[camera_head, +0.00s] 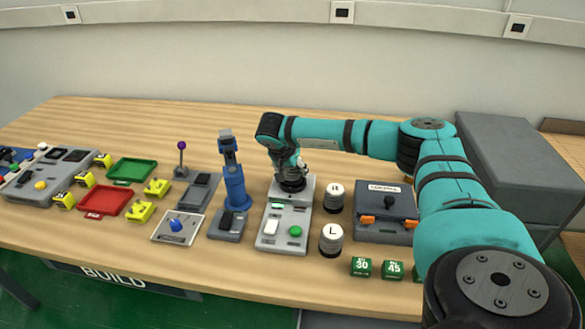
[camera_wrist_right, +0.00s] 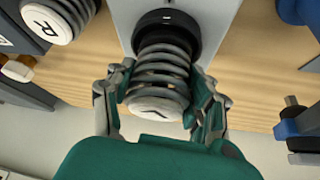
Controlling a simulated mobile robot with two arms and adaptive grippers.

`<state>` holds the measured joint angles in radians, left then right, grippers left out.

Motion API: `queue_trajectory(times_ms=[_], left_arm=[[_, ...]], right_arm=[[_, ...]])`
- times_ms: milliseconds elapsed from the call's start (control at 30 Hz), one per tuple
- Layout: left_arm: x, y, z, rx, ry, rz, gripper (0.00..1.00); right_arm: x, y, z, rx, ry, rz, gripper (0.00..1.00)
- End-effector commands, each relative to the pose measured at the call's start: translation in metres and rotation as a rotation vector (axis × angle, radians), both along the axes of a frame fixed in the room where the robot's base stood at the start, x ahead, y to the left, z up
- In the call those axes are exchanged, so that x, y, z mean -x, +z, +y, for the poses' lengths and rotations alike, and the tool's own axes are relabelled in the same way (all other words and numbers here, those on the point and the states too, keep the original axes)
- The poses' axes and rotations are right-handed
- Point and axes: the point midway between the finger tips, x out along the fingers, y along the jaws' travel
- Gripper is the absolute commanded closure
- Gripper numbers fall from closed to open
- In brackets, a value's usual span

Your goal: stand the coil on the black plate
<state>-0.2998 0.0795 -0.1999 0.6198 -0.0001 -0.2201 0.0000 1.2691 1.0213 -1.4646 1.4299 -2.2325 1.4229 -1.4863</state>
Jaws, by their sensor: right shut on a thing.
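My right gripper (camera_head: 292,168) is over the far end of a grey panel (camera_head: 272,240). In the right wrist view, my right gripper (camera_wrist_right: 160,105) has its two fingers on either side of the coil (camera_wrist_right: 160,72), a grey spring with a white marked cap, and is shut on it. The round black plate (camera_wrist_right: 167,30) is right at the coil's far end, on the grey panel. The coil looks lined up with the plate; I cannot tell whether it bears fully on it. In the head view the gripper mostly hides the coil. My left gripper is not in view.
Two white-capped cylinders, R (camera_head: 334,196) and L (camera_head: 331,239), stand right of the panel. A blue post (camera_head: 232,185) stands close on its left. A grey box with orange parts (camera_head: 385,222) and green blocks (camera_head: 361,267) lie further right. Red (camera_head: 103,203) and green trays (camera_head: 131,170) are left.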

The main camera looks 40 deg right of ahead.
Motion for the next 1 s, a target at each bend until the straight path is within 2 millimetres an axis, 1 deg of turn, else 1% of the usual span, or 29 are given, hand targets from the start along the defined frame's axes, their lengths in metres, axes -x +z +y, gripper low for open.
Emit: queue_trajectory(times_ms=[600, 967, 1000], left_arm=[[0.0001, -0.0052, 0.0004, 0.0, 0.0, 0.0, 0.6], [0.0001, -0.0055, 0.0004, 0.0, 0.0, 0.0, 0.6], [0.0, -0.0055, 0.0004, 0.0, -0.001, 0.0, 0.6]], right_arm=[[-0.0003, -0.0098, 0.0001, -0.001, 0.0, -0.001, 0.82], [-0.0003, -0.0108, 0.0, -0.001, 0.0, -0.001, 0.82], [-0.0003, -0.0108, 0.0, -0.001, 0.0, -0.001, 0.44]])
